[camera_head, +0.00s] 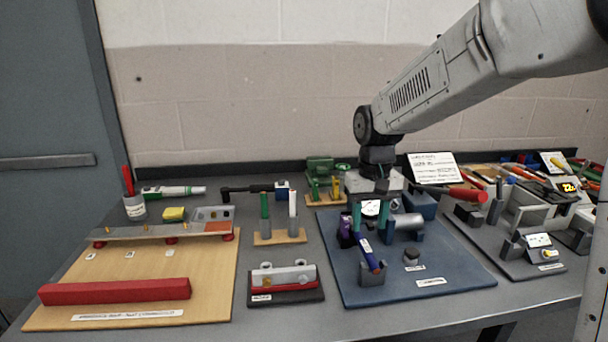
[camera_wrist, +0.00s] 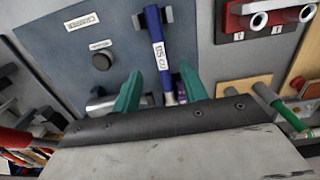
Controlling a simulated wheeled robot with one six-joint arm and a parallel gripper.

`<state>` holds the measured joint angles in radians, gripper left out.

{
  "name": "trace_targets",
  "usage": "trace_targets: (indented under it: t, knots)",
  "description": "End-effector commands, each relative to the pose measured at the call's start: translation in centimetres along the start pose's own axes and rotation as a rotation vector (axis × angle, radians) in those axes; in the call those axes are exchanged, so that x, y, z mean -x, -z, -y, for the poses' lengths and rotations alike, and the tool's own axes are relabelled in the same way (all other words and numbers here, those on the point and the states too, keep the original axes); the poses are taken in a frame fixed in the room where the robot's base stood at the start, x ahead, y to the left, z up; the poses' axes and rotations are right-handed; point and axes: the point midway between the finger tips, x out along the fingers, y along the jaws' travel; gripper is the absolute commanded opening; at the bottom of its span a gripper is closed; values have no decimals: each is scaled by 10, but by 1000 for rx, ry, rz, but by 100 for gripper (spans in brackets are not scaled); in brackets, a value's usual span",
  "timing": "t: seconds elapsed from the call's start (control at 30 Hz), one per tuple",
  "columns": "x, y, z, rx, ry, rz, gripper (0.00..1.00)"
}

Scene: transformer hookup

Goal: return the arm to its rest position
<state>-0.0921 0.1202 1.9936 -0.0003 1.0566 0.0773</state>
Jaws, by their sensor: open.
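My gripper (camera_head: 370,222) hangs over the blue mat (camera_head: 455,282) on the bench, with its two teal fingers apart. In the wrist view my gripper (camera_wrist: 160,73) shows the same open fingers. A blue-handled tool (camera_head: 367,252) with a white label stands tilted in a grey holder (camera_head: 372,279). In the wrist view the blue tool (camera_wrist: 156,38) appears between the fingers, with a gap on each side. I cannot tell how far below the fingertips it is. My arm reaches in from the upper right.
A dark purple item (camera_head: 345,230) and a grey cylinder (camera_head: 408,221) are close around my gripper. A white sign (camera_head: 432,168) stands behind. A wooden board with a red bar (camera_head: 115,291) is at left, and a crowded grey tray (camera_head: 512,268) at right. The space above the bench's left side is clear.

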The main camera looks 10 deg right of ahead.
Motion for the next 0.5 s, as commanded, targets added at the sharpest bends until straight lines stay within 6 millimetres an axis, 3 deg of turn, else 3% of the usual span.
trace_targets:
  t: [0.1,0.5]
  knots:
    - [-6,-36,-4,14,-4,56,43]
    - [28,-199,-28,21,-2,38,43]
